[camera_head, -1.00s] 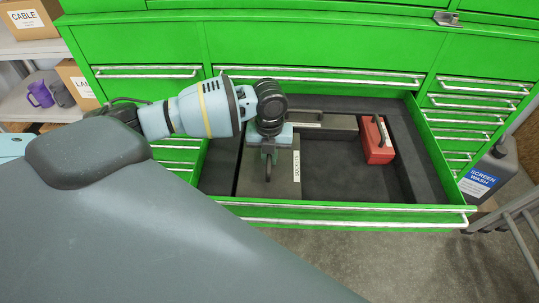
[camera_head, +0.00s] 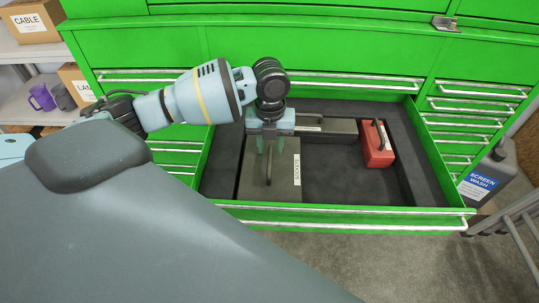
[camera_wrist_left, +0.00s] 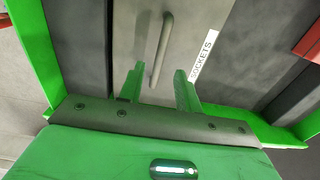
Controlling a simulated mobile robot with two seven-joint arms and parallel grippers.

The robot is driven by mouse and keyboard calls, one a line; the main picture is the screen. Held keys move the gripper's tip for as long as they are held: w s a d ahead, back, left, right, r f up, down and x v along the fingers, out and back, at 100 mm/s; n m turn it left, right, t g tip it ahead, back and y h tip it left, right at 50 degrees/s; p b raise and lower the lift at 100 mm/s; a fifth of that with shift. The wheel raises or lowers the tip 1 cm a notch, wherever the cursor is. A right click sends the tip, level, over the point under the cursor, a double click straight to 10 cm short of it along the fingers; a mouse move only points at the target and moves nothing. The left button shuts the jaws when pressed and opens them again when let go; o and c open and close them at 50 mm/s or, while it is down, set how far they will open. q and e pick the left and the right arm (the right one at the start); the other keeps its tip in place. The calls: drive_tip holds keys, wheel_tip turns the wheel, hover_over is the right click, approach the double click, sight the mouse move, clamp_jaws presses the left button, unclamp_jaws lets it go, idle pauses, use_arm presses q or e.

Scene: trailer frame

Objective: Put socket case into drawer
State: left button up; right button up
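The socket case (camera_head: 256,184) is a flat grey case with a white SOCKETS label (camera_head: 297,170) and a bar handle. It lies flat inside the open green drawer (camera_head: 330,209), in its left part. In the left wrist view the case (camera_wrist_left: 190,28) and its handle (camera_wrist_left: 161,45) show clearly. My left gripper (camera_head: 268,147) is over the back part of the case. Its two fingers are apart and empty, with the near end of the handle showing between the fingertips (camera_wrist_left: 158,78); the fingers look clear of it. My right gripper is not in view.
A red case (camera_head: 377,152) with a dark handle and a long grey case (camera_head: 338,131) lie in the same drawer. Bare dark drawer floor (camera_head: 345,182) shows right of the socket case. Left are shelves with boxes and a purple mug (camera_head: 41,97); right is a screen wash jug (camera_head: 487,174).

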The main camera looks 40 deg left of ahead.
use_arm(q)
wheel_tip(320, 180, up, 6)
idle(0.8)
